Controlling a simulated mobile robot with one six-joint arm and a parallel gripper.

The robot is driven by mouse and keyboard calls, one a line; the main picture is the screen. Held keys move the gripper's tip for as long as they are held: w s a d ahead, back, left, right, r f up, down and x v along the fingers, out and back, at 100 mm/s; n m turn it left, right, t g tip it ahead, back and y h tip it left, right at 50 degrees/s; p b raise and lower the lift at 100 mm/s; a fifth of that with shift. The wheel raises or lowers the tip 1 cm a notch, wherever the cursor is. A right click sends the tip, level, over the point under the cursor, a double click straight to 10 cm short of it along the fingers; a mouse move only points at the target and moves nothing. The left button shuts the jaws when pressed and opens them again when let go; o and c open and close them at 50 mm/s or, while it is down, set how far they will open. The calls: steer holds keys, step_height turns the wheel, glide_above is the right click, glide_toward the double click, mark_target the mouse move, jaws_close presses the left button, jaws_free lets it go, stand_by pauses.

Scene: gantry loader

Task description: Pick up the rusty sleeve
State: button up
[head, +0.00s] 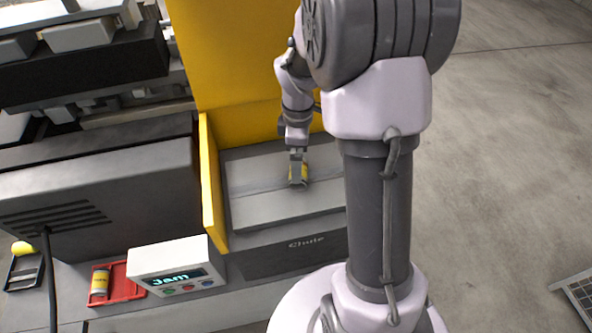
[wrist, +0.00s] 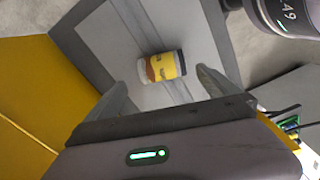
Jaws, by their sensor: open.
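A short cylindrical sleeve (wrist: 163,66) lies on its side on the grey chute surface. It is yellow with a rust-brown patch and a pale left end in the wrist view. My gripper (wrist: 165,88) is open, and its fingers point toward the sleeve, one on each side of it in the picture. I cannot tell whether they touch it. In the head view my gripper (head: 298,180) is low over the chute and partly hides the yellow sleeve (head: 305,174).
Yellow panels bound the chute (head: 250,207) at its left and back. A white box (head: 176,270) reads "Jam". A red tray (head: 125,272) holds an orange-labelled cylinder (head: 100,282). A yellow item (head: 23,247) sits by a black tray (head: 24,272). Grey machinery stands at left.

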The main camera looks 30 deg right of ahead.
mark_target(303, 186)
steer(key=f, duration=0.5)
steer(key=shift+s+f, duration=0.15)
steer(key=shift+s, duration=0.15)
steer(key=shift+w+f, duration=0.1)
steer(key=shift+f, duration=0.05)
steer(key=shift+c, duration=0.4)
steer(key=c, duration=1.8)
